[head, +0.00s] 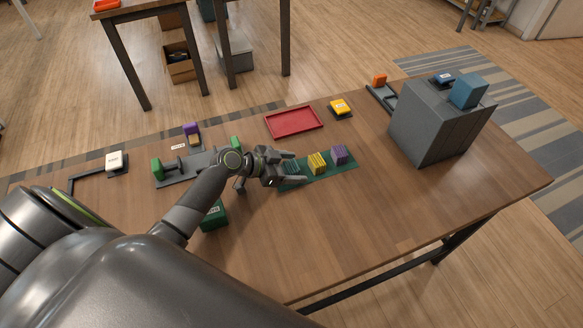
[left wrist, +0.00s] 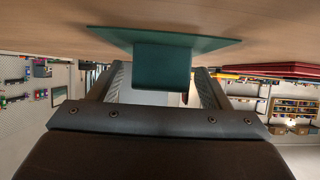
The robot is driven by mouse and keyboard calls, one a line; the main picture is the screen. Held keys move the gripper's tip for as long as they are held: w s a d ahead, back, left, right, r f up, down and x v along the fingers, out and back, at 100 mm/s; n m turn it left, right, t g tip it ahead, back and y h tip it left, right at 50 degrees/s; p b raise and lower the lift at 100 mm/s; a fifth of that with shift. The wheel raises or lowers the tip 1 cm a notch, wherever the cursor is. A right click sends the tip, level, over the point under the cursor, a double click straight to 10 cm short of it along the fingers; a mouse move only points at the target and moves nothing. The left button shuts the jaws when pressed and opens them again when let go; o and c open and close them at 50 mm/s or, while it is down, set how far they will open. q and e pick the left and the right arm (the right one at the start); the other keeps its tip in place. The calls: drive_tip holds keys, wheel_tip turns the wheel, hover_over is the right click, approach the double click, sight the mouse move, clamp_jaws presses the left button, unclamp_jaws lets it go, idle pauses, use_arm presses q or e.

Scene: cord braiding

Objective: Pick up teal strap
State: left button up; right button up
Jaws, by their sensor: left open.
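The teal strap (head: 292,167) is a small ribbed bundle at the left end of a dark green mat (head: 343,167) on the table. In the left wrist view, which is upside down, the teal strap (left wrist: 162,66) stands on the mat (left wrist: 215,43) between my fingers. My left gripper (head: 297,168) is open, with its fingers low on either side of the strap. I cannot tell whether they touch it. A yellow strap (head: 317,163) and a purple strap (head: 339,154) sit to the right on the same mat. My right gripper is not in view.
A red tray (head: 294,122) and a yellow item (head: 340,108) lie behind the mat. A large grey box (head: 436,125) stands at the right. A grey fixture with green ends (head: 158,169) is at the left, and a green box (head: 214,217) in front. The front right of the table is clear.

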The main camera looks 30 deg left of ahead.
use_arm(q)
drive_tip(key=c, duration=1.1)
